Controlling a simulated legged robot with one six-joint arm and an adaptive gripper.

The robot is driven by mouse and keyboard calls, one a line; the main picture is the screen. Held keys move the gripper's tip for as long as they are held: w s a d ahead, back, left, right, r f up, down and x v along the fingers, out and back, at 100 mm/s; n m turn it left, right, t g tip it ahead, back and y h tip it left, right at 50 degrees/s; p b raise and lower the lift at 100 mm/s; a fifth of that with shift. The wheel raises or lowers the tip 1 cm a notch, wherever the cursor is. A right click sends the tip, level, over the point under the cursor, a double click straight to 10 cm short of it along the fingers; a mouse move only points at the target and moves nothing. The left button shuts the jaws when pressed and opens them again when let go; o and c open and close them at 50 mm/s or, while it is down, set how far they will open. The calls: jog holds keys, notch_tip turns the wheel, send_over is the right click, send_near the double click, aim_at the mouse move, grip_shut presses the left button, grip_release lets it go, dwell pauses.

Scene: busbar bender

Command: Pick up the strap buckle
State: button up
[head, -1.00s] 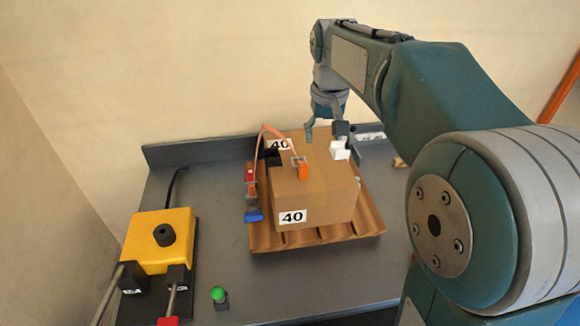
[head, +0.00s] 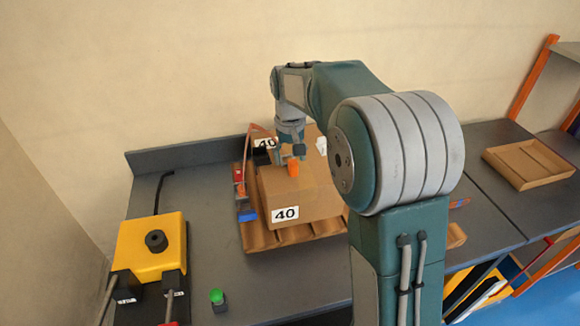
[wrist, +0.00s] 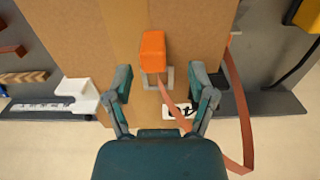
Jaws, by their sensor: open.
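The strap buckle has an orange block (head: 293,168) and a grey frame, and sits on top of a cardboard box (head: 300,197). In the wrist view the orange block (wrist: 152,52) lies just beyond the fingertips, and the grey frame (wrist: 165,77) shows between the fingers. A reddish strap (wrist: 235,105) runs from the buckle and loops off to the right. My gripper (head: 291,151) is above the box at the buckle; it is open, with one finger on each side in the wrist view (wrist: 161,80). I cannot tell its exact height above the buckle.
The box, labelled 40, stands on a brown slatted pallet (head: 262,238) on a grey bench. A white corner piece (wrist: 82,97) is on the box edge. A yellow machine (head: 150,248) and a green button (head: 216,296) are at left. An empty tray (head: 528,162) is at right.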

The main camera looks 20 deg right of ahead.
jog(key=shift+a+f, duration=0.15)
jog(key=shift+f, duration=1)
jog(key=shift+d+f, duration=0.15)
jog(key=shift+d, duration=0.45)
jog(key=shift+a, duration=0.1)
jog(key=c, duration=0.9)
jog(key=shift+a, duration=0.25)
grip_shut()
